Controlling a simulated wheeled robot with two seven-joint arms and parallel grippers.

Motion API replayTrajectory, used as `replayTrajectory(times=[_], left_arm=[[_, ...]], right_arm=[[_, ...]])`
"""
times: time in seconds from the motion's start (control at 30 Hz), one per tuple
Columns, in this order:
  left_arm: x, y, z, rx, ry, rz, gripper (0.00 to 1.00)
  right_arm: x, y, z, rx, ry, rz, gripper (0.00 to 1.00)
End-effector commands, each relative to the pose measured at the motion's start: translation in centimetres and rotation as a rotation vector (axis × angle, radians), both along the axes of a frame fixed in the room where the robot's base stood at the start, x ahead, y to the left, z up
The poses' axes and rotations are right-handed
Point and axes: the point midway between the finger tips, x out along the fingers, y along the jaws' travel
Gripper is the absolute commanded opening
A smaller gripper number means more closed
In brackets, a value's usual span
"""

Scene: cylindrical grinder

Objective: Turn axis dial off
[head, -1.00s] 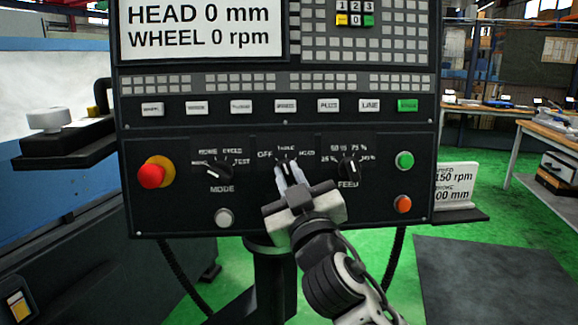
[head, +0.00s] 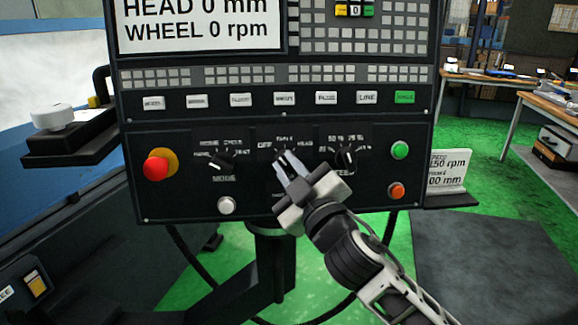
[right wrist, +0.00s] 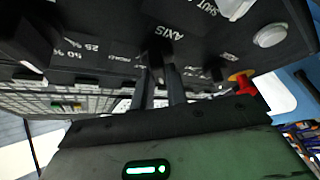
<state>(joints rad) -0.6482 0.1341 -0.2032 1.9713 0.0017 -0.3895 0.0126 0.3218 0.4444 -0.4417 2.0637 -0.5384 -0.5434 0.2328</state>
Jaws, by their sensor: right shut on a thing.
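The axis dial (head: 281,153) is the middle of three black dials on the control panel, with OFF at its left and HEAD at its right. My right gripper (head: 287,163) comes from below right and is shut on the dial, its fingers slanting up to the left. The fingers and jaws hide most of the dial, so its exact pointing is hard to tell. In the right wrist view the two fingers (right wrist: 160,85) reach to the dial below the AXIS label. My left gripper is not in view.
The mode dial (head: 219,159) is to the left and the feed dial (head: 346,157) is close to the right of my gripper. A red emergency button (head: 157,167), a white button (head: 226,205), a green button (head: 400,150) and an orange button (head: 396,191) surround them.

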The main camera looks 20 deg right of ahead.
Motion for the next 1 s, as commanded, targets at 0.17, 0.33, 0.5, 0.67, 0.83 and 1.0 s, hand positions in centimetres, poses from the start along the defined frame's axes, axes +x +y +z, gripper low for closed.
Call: replayTrajectory(times=[0.17,0.33,0.5,0.67,0.83,1.0], left_arm=[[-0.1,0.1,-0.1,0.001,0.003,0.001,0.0],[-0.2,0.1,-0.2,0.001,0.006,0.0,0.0],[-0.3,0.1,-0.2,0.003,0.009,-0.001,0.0],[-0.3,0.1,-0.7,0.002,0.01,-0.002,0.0],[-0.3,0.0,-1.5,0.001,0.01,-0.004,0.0],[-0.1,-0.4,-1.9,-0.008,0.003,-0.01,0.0]], right_arm=[[0.0,0.0,-0.1,-0.004,0.0,-0.002,0.23],[0.0,0.0,-0.1,-0.003,0.0,-0.001,0.36],[-0.1,0.0,-0.1,-0.002,0.0,-0.001,0.36],[-1.3,-0.2,-0.6,-0.002,0.001,0.001,0.36],[-4.7,-0.8,-1.8,-0.002,0.003,0.001,0.36],[-8.8,-1.5,-3.0,-0.003,0.004,0.0,0.36]])
